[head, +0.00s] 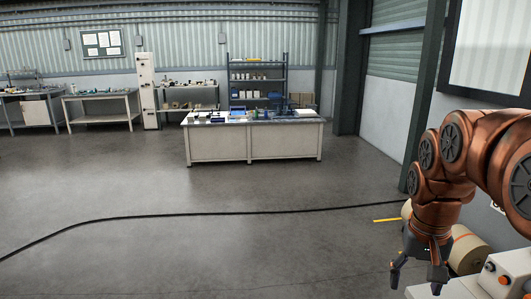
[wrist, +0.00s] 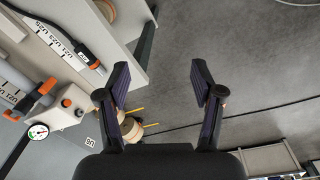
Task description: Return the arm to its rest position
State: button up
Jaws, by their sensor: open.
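My copper-coloured arm reaches in from the right side of the head view and bends down at the wrist. My gripper (head: 417,279) points downward beside a light grey machine housing (head: 508,272) with buttons. In the wrist view my gripper (wrist: 160,82) has its two dark fingers wide apart with nothing between them. Bare floor shows behind the gap. In the head view a kraft paper roll (head: 468,252) lies just behind and to the right of my gripper, partly hidden by it.
A black cable (head: 180,214) crosses the grey floor. A yellow strip (head: 387,220) lies near the rolls. A workbench (head: 255,142) with small items stands farther back. In the wrist view, a gauge (wrist: 38,131) and orange-fitted tubes crowd the left.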

jog(key=s+a+f+n+p, duration=0.1)
jog(key=s+a+f, duration=0.1)
jog(key=s, duration=0.4)
jog(key=s+a+f+n+g+p, duration=0.1)
jog(key=s+a+f, duration=0.2)
jog(key=s+a, duration=0.2)
jog(key=s+a+f+n+g+p, duration=0.1)
jog(key=s+a+f, duration=0.1)
jog(key=s, duration=0.7)
jog(key=shift+s+a+f+n+y, duration=0.15)
jog(key=shift+a+n+y, duration=0.25)
jog(key=shift+a, duration=0.4)
